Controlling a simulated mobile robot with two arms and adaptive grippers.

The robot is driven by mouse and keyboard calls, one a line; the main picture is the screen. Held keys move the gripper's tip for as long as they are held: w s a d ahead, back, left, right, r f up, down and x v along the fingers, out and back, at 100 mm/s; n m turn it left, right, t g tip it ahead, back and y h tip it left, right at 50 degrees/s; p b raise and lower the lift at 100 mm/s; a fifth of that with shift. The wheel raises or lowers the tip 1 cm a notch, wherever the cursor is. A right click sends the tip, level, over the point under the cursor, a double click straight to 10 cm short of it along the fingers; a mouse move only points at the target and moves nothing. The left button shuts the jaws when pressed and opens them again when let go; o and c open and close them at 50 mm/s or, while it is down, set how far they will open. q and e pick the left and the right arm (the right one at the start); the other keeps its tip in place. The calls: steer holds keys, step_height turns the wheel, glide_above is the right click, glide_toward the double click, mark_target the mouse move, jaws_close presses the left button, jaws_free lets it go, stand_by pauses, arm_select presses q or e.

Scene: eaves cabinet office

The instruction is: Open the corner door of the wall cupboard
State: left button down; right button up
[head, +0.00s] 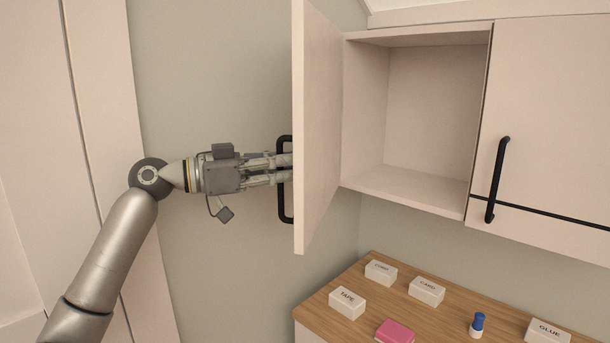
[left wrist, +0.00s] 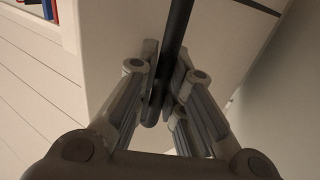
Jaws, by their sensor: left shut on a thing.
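The corner door (head: 318,110) of the wall cupboard (head: 430,110) stands wide open, swung out to the left of the empty compartment. Its black bar handle (head: 285,205) is on the door's left-facing side. My left gripper (head: 286,168) reaches in from the left and is shut on this handle. In the left wrist view the fingers (left wrist: 163,95) close around the dark handle bar (left wrist: 179,35), with the pale door face (left wrist: 225,40) behind it. The door hides part of the fingertips in the head view. My right gripper is in neither view.
A shut cupboard door (head: 555,110) with a black handle (head: 497,180) is to the right. Below, a wooden counter (head: 325,288) holds several labelled white boxes, including the tape box (head: 347,302), a pink item (head: 395,332) and a blue-topped bottle (head: 477,325). A sloped ceiling is above.

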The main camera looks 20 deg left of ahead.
arm_select(q)
steer(key=shift+a+f, duration=0.1)
steer(key=shift+a, duration=0.45)
steer(key=c, duration=1.5)
jaws_free()
steer(key=shift+a, duration=0.1)
steer(key=v, duration=0.7)
steer(key=shift+s+a, duration=0.15)
